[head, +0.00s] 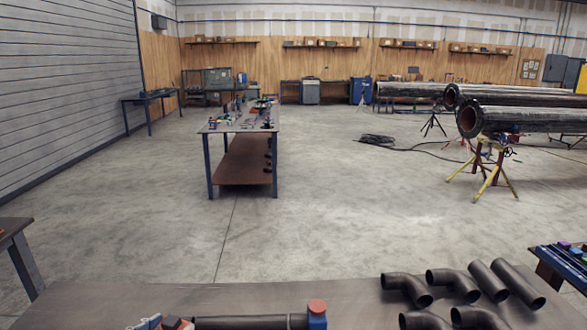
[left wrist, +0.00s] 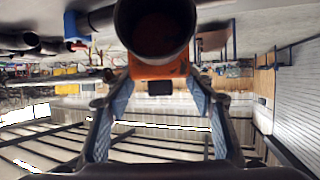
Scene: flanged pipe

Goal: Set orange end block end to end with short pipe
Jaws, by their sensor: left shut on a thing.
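The orange end block (left wrist: 158,72) is between the two blue-padded fingers of my left gripper (left wrist: 155,82) in the left wrist view. It also shows at the bottom edge of the head view (head: 172,322), beside the fingers. A dark open round end (left wrist: 155,28) fills the top middle of the wrist view, in front of the block; I cannot tell which part it belongs to. The short pipe (head: 250,322) lies along the near table, right of the block, its lower side cut off. Whether block and pipe touch is unclear. My right gripper is not in view.
A blue holder with an orange-red cap (head: 317,315) stands at the pipe's right end. Several dark elbow and straight pipes (head: 450,290) lie on the right of the near table (head: 240,296). A side table (head: 560,262) with coloured parts is at the right.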

